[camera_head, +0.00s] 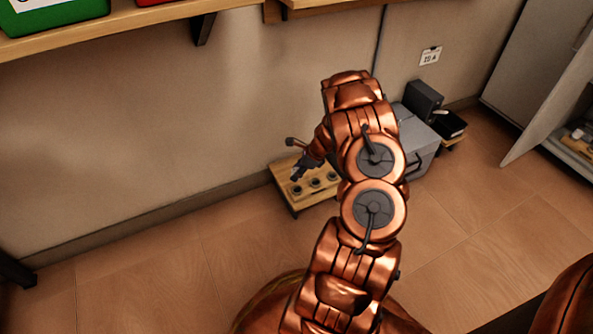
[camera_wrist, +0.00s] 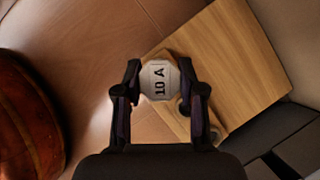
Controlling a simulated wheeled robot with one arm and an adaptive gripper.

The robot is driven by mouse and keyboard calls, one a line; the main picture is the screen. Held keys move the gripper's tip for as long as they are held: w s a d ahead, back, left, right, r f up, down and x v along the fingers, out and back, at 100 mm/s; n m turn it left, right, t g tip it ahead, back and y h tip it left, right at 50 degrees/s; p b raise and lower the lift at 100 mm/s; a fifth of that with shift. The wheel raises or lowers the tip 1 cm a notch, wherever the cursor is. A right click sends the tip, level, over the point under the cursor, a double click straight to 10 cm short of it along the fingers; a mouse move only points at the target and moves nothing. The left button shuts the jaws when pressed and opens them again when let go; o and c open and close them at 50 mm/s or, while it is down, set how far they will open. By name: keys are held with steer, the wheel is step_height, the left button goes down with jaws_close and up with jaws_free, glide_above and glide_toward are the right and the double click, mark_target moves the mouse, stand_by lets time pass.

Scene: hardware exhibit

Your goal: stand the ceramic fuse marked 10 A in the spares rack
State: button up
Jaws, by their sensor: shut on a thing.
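The ceramic fuse (camera_wrist: 159,80) is a pale faceted piece with "10 A" in dark print. My gripper (camera_wrist: 158,84) is shut on it, one dark finger on each side. In the head view my gripper (camera_head: 302,172) is over a low wooden stand by the wall, which seems to be the spares rack (camera_head: 305,199). Several dark round sockets show along its top. In the wrist view the rack's bare wooden top (camera_wrist: 235,60) lies behind and right of the fuse. My fingers hide part of the socket row there. I cannot tell the fuse's height above the rack.
A grey box (camera_head: 423,153) stands right of the rack, partly behind my arm. A black box (camera_head: 424,100) and a small black tray (camera_head: 450,125) are near it. A white sign (camera_head: 431,55) hangs on the wall. A shelf (camera_head: 130,22) crosses the upper left. Floor left of the rack is clear.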

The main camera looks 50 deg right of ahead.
mark_target(293, 188)
steer(key=shift+a+f, duration=0.1)
steer(key=shift+f, duration=1.5)
steer(key=shift+f+b, duration=0.5)
steer(key=shift+f, duration=0.4)
steer(key=shift+s+f+b, duration=0.1)
steer(key=shift+b, duration=0.75)
steer(key=shift+f+b, duration=0.95)
steer(key=shift+b, duration=0.25)
stand_by(1.7)
steer(key=o, duration=1.2)
steer(key=o, duration=0.5)
steer(key=shift+c, duration=0.2)
steer(key=shift+r, duration=0.1)
